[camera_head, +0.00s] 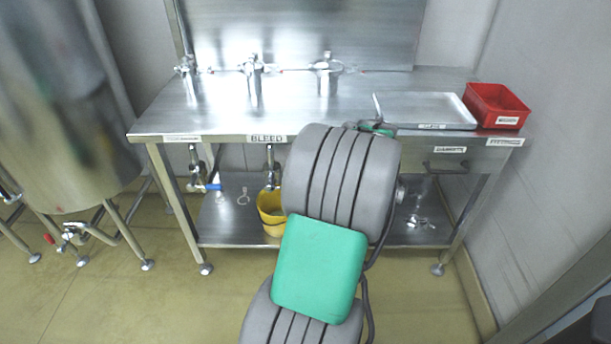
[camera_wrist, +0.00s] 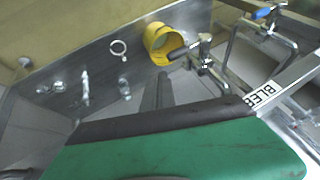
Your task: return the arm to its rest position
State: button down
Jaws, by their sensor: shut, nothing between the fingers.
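My arm's grey links and green cover fill the lower middle of the head view, in front of the steel bench (camera_head: 225,118). They hide my gripper there. In the wrist view my gripper (camera_wrist: 163,78) shows as narrow dark fingers close together, shut and empty. It points down toward the bench's lower shelf (camera_wrist: 70,68), apart from the things on it. My own green part with a dark edge fills the bottom of that view.
A yellow bucket (camera_head: 270,210) stands on the lower shelf, and it also shows near the fingertips in the wrist view (camera_wrist: 158,45). Valves (camera_head: 270,170) hang under the bench's front edge. A steel tray (camera_head: 425,108) and red bin (camera_head: 497,106) sit on top. A tank (camera_head: 65,110) stands left.

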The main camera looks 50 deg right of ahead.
jog(key=w+a+r+n+y+p, duration=0.1)
jog(key=w+a+r+n+p, duration=0.2)
jog(key=a, duration=0.4)
jog(key=w+a+r+n+g+p, duration=0.1)
jog(key=w+a+r+p, duration=0.1)
jog(key=a+r, duration=0.45)
jog(key=w+a+r+n+y+p, duration=0.1)
jog(key=w+a+r+p, duration=0.15)
jog(key=a, duration=0.65)
jog(key=s+a+r+n+g+p, duration=0.1)
jog(key=s+a+r+n+p, duration=0.2)
jog(key=a, duration=0.8)
jog(key=s+a+r+n+g+p, duration=0.1)
jog(key=s+a+r+n+p, duration=0.1)
jog(key=a, duration=0.9)
jog(key=shift+s+r+n+p, duration=0.4)
jog(key=shift+s+r+n, duration=0.15)
jog(key=shift+s+n, duration=0.45)
